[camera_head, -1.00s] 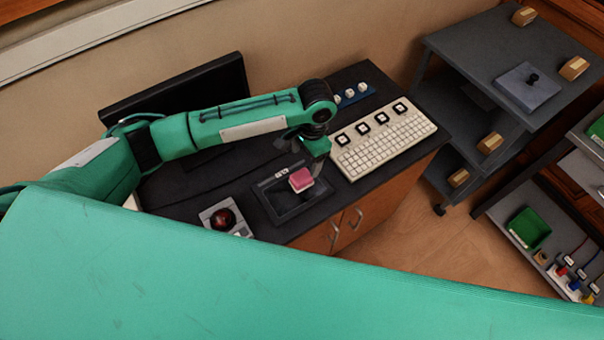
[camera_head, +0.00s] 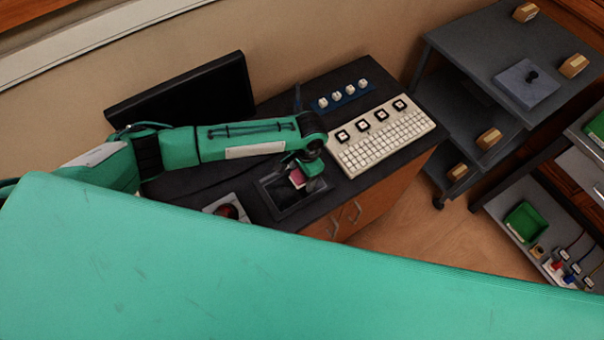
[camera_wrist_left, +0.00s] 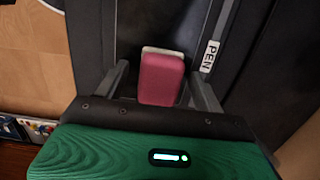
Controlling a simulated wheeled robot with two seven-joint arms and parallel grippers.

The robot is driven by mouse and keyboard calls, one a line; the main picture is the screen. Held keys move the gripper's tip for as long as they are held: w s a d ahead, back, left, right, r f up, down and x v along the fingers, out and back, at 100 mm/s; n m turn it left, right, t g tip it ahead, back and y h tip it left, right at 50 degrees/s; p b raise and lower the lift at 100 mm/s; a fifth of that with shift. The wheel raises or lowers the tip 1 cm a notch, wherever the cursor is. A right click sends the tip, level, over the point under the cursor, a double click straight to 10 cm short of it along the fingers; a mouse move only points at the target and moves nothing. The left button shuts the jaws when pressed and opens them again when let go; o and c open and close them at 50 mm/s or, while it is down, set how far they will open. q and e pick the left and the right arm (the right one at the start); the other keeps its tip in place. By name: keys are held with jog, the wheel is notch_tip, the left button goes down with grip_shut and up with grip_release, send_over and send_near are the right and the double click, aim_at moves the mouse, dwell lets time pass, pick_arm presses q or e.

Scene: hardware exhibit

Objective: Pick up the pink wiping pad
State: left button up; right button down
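The pink wiping pad (camera_head: 297,178), with a pale edge, is over the dark tray (camera_head: 287,212) on the desk. In the left wrist view the pad (camera_wrist_left: 160,78) lies between the two fingers of my left gripper (camera_wrist_left: 160,74), with a gap showing on each side. My left gripper (camera_head: 306,177) is open and down at the pad in the head view, where the wrist partly hides it. A "PEN" label (camera_wrist_left: 210,56) lies to the right of the pad in the wrist view. My right gripper is not in view.
A keyboard panel (camera_head: 385,137) is right of the tray, and a blue strip with white knobs (camera_head: 343,96) is behind. A red domed button (camera_head: 228,211) is left of the tray. A monitor (camera_head: 185,92) stands at the back. A grey shelf cart (camera_head: 470,52) is at right.

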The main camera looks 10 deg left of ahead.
pick_arm(q)
jog(key=c, duration=1)
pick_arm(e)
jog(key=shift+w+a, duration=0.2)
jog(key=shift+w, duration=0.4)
